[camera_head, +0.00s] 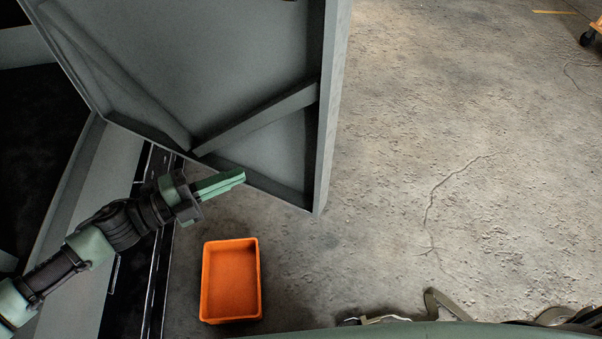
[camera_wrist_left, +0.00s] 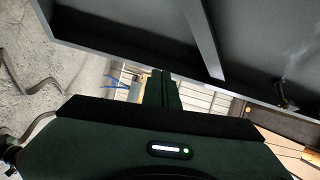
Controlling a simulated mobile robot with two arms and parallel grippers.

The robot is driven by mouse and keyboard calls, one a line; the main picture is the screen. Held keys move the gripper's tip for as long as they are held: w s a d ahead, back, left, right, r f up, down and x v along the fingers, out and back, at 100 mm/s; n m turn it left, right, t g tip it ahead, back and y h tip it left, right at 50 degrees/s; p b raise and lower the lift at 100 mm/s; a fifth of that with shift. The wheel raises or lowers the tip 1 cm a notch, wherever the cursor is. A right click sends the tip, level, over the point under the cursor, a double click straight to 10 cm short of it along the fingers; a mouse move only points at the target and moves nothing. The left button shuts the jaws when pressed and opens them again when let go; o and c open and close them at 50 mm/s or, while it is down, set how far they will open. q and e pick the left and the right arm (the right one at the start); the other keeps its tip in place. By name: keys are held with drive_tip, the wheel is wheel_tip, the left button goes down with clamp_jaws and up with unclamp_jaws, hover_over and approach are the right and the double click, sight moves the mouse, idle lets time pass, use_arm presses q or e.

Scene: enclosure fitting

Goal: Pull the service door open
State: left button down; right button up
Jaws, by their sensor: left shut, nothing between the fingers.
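The service door (camera_head: 240,60) is a large grey panel with a raised rim and a diagonal brace on its inner face. It stands swung out from the enclosure (camera_head: 75,200), whose frame is at the left in the head view. My left gripper (camera_head: 240,177) is shut and empty beside the door's lower edge; I cannot tell whether it touches. In the left wrist view the shut fingers (camera_wrist_left: 161,88) point away from the camera, and the door (camera_wrist_left: 240,45) crosses the top. The door's handle is not visible. My right gripper is not in view.
An orange bin (camera_head: 205,285), open and apparently empty, sits on the concrete floor below the left gripper. The cracked floor (camera_head: 460,140) to the right of the door is clear. A wheeled orange object (camera_head: 597,26) shows at the top right.

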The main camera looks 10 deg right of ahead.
use_arm(q)
drive_tip(key=s+d+r+m+g+h, duration=0.1)
drive_tip(key=s+d+r+m+g, duration=0.1)
drive_tip(key=s+r+m+g, duration=0.3)
drive_tip(key=w+d+f+n+t+p, duration=0.1)
drive_tip(key=w+d+p, duration=0.3)
drive_tip(key=d, duration=0.8)
drive_tip(key=shift+f, duration=0.45)
